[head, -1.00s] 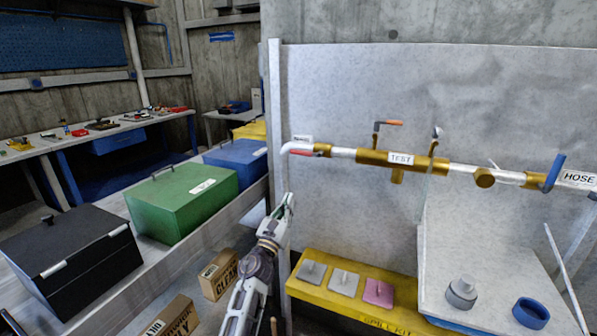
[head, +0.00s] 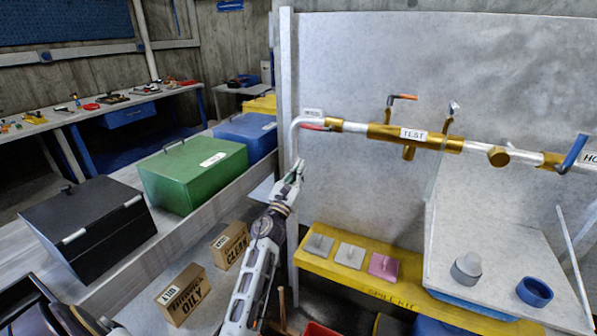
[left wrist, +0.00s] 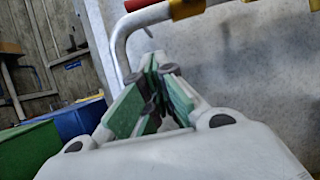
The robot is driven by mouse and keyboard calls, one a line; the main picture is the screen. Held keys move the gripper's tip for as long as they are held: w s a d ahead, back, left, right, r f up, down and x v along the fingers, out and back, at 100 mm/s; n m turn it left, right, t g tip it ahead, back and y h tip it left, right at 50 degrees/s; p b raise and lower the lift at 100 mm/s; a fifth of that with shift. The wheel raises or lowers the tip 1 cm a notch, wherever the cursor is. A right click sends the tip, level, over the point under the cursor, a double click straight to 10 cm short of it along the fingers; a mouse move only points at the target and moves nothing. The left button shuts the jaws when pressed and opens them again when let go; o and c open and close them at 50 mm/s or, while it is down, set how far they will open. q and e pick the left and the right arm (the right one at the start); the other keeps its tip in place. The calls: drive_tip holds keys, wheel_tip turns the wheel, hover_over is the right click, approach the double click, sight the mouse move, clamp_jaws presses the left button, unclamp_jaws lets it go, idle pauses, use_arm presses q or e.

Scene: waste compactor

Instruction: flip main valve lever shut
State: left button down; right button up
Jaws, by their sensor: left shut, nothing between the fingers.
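A white pipe with brass fittings (head: 382,132) runs across the grey wall panel. At its left end, by a small label (head: 313,113) too small to read surely, a red lever (head: 314,127) lies along the pipe. The red lever also shows at the top edge of the left wrist view (left wrist: 140,5). My left gripper (head: 297,168) is shut and empty, below and a little left of the red lever, beside the pipe's down-bent end; its green-padded fingers also show in the left wrist view (left wrist: 158,66). My right gripper is out of view.
An orange-handled lever (head: 404,97) and a blue lever (head: 574,151) are further right on the pipe. A yellow spill-kit shelf (head: 330,266), green box (head: 190,180) and cartons (head: 183,296) lie below.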

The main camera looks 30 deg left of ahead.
sight(317, 126)
use_arm(q)
drive_tip(key=w+r+p, duration=0.4)
drive_tip(key=w+r, duration=0.2)
drive_tip(key=r, duration=0.1)
drive_tip(key=shift+a+r+p, duration=0.15)
drive_tip(key=shift+a+p, duration=0.05)
drive_tip(key=shift+p, duration=0.1)
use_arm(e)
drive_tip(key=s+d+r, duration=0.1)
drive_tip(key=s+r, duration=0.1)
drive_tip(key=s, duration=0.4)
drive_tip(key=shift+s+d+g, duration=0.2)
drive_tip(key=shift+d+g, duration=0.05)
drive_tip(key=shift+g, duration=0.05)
use_arm(q)
drive_tip(key=shift+w, duration=0.1)
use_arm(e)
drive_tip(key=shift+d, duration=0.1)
